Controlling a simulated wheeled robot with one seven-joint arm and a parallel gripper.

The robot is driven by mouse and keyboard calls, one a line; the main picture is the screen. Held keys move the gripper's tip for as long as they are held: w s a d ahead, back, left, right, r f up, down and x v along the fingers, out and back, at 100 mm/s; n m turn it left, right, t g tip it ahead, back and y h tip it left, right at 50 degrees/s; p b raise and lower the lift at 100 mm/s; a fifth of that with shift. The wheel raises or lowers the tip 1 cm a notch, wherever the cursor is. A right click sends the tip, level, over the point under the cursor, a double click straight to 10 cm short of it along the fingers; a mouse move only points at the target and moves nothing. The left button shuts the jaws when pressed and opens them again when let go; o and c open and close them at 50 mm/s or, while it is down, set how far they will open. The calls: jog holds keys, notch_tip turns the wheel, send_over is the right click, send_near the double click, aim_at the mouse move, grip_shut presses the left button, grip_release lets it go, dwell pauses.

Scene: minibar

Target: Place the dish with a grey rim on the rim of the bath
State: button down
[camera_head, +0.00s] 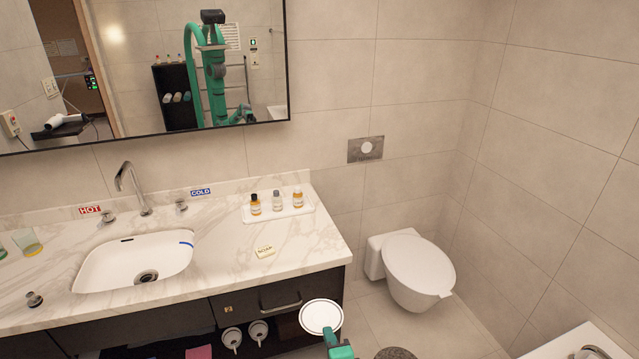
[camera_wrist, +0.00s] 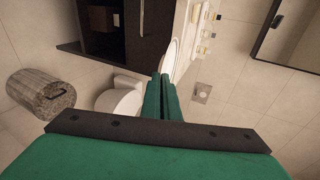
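The round white dish with a grey rim (camera_head: 321,316) is at the end of my gripper (camera_head: 331,338), in front of the vanity at the bottom of the head view. In the wrist view my gripper's green fingers (camera_wrist: 163,80) are close together, with the dish (camera_wrist: 172,55) between their tips, seen nearly edge-on. The dish is held up in the air, clear of the counter. Part of a white bath (camera_head: 556,349) shows at the bottom right corner of the head view, with its rim partly cut off by the frame.
The marble counter (camera_head: 225,245) holds a soap (camera_head: 264,252) and a tray (camera_head: 295,212) with small bottles. A toilet (camera_head: 418,265) stands between vanity and bath. Floor (camera_head: 440,320) shows between them. A round basket (camera_wrist: 40,95) stands at left in the wrist view.

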jog(key=s+a+f+m+h, duration=0.1)
jog(key=s+f, duration=0.1)
jog(key=f, duration=1.1)
jog(key=s+a+f+m+h, duration=0.1)
jog(key=s+f, duration=0.2)
jog(key=f, duration=1)
jog(key=shift+s+a+f+h, duration=0.15)
jog(key=shift+s+f+h, duration=0.05)
jog(key=shift+s+h, duration=0.15)
